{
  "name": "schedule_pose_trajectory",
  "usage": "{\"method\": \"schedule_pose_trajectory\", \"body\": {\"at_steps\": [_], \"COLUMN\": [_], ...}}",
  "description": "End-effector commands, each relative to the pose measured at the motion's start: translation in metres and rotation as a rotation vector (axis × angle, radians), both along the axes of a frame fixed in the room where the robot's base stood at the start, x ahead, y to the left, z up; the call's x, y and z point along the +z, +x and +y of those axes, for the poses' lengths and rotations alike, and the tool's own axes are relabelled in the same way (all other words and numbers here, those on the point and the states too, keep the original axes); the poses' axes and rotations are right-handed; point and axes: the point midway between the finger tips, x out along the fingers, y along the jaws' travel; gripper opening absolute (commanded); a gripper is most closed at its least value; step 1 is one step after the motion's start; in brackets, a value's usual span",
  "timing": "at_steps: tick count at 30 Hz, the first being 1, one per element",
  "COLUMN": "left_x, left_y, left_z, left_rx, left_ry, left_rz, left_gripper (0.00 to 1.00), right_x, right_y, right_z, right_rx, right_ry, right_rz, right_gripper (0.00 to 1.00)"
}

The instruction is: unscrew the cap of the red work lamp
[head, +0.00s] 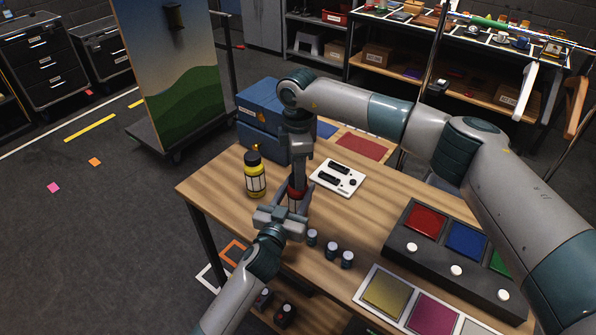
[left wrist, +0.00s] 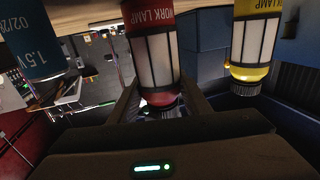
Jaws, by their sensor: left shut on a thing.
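The red work lamp (head: 296,192) stands on the wooden table, largely hidden by my two grippers in the head view. In the left wrist view the red work lamp (left wrist: 152,50), with its red label and pale panels, appears upside down. My left gripper (head: 293,205) is shut on the red work lamp from the front; its fingers (left wrist: 162,98) show around the red collar. The cap is mostly hidden behind my left gripper in the left wrist view. My right gripper (head: 298,168) points down right above the lamp; its fingertips are too unclear to read.
A yellow work lamp (head: 255,178) stands to the left. A blue box (head: 262,110) is behind. A white panel (head: 338,178) and three small batteries (head: 332,250) lie near the lamp. A dark button console (head: 440,262) and coloured tiles (head: 385,295) fill the right front.

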Motion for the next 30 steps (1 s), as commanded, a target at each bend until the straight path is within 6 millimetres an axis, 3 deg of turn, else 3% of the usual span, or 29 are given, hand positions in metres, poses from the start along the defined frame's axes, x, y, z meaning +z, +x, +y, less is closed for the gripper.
{"method": "schedule_pose_trajectory", "body": {"at_steps": [6, 11, 30], "left_x": [-0.0001, -0.0001, 0.0000], "left_y": [-0.0002, -0.0002, -0.0004], "left_z": [-0.0002, -0.0002, -0.0006], "left_rx": [0.000, -0.001, -0.001], "left_ry": [0.001, 0.001, 0.001], "left_rz": [0.000, 0.000, 0.000], "left_gripper": [0.00, 0.00, 0.00], "right_x": [0.0004, 0.0007, 0.0016], "right_y": [0.0004, 0.0006, 0.0011], "right_z": [0.0000, -0.0002, 0.0000], "right_rx": [0.018, 0.149, 1.131], "right_ry": [0.000, -0.001, -0.001], "right_rz": [-0.001, -0.002, -0.003], "right_gripper": [0.09, 0.09, 0.09]}}
